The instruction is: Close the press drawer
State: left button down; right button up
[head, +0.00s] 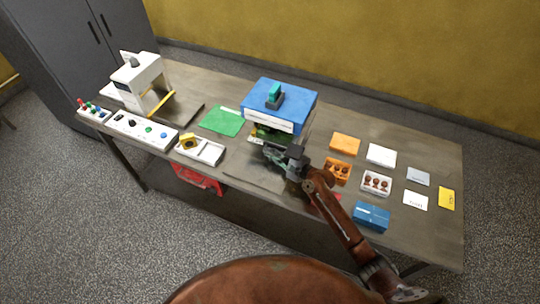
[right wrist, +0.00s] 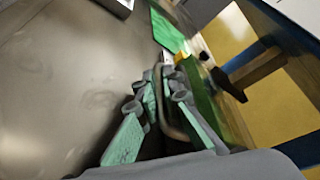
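The press (head: 280,104) has a blue top with a teal block on it and stands at the back middle of the table. Its green drawer (head: 268,133) shows low at the front, partly hidden by my right gripper (head: 272,153). The right wrist view shows the drawer's green side (right wrist: 205,95) close to the right of the gripper (right wrist: 165,76). A curved grey-brown handle bar (right wrist: 163,108) runs between the fingers, which are close together. I cannot tell whether they grip it. How far out the drawer stands is unclear. My left gripper is not in view.
A green mat (head: 222,121) and a white tray (head: 211,154) lie left of the press. A white machine (head: 146,75) stands far left. Orange (head: 338,170) and white (head: 377,183) boxes of round pieces and a blue box (head: 371,215) lie right, near my right arm.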

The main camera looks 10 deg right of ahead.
jog(key=shift+o, duration=0.8)
jog(key=shift+w+d, duration=0.2)
jog(key=shift+d, duration=0.05)
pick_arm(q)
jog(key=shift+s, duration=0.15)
pick_arm(e)
jog(key=shift+s, duration=0.2)
jog(key=v, duration=1.1)
jog(key=shift+s+d, duration=0.2)
jog(key=shift+d, duration=0.1)
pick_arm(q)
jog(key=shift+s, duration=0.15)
pick_arm(e)
jog(key=shift+d, duration=0.1)
